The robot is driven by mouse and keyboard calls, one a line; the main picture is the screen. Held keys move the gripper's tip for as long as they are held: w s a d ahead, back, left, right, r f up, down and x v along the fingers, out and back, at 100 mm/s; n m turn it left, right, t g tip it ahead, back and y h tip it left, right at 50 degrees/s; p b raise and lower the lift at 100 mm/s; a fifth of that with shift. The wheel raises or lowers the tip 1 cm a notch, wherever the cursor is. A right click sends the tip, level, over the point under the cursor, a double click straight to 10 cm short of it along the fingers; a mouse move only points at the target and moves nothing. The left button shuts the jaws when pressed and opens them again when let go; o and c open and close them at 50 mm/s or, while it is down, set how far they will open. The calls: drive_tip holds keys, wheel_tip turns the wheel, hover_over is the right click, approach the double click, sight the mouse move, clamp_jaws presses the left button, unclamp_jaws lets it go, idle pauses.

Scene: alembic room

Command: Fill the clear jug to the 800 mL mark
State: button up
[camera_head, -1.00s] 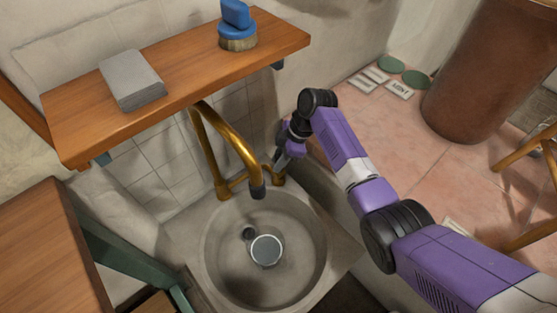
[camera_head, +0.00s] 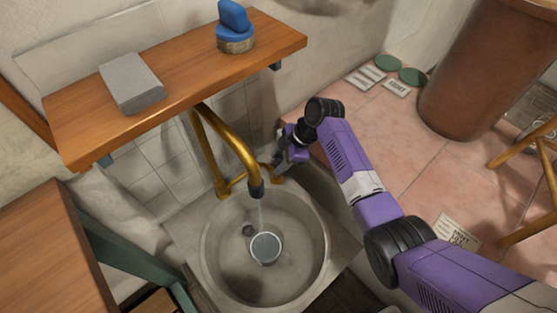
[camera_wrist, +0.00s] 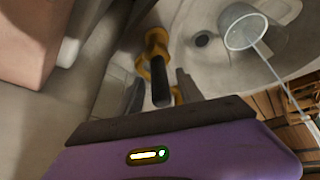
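The clear jug (camera_head: 265,248) stands in the round stone sink (camera_head: 214,262), under the brass tap spout (camera_head: 236,146). A thin stream of water (camera_head: 261,211) falls from the spout into the jug. I cannot read the jug's marks or the water level. In the wrist view the jug (camera_wrist: 243,30) and stream (camera_wrist: 275,68) show at the upper right. My gripper (camera_head: 280,165) is at the tap's valve, right of the spout. In the wrist view the brass valve's dark lever (camera_wrist: 161,88) lies between my gripper's fingers (camera_wrist: 160,92), which look apart, with gaps beside the lever.
A wooden shelf (camera_head: 190,80) above the sink holds a grey block (camera_head: 131,82) and a blue-topped brush (camera_head: 235,28). A wooden counter (camera_head: 40,255) is at the left. A large brown barrel (camera_head: 475,75) and a wooden stool (camera_head: 530,150) stand on the tiled floor at right.

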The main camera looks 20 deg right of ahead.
drive_tip(key=p+v, duration=0.1)
drive_tip(key=v, duration=0.6)
drive_tip(key=shift+d+r+p, duration=0.2)
drive_tip(key=shift+r+p, duration=0.1)
drive_tip(key=shift+r, duration=0.05)
drive_tip(key=shift+s, duration=0.1)
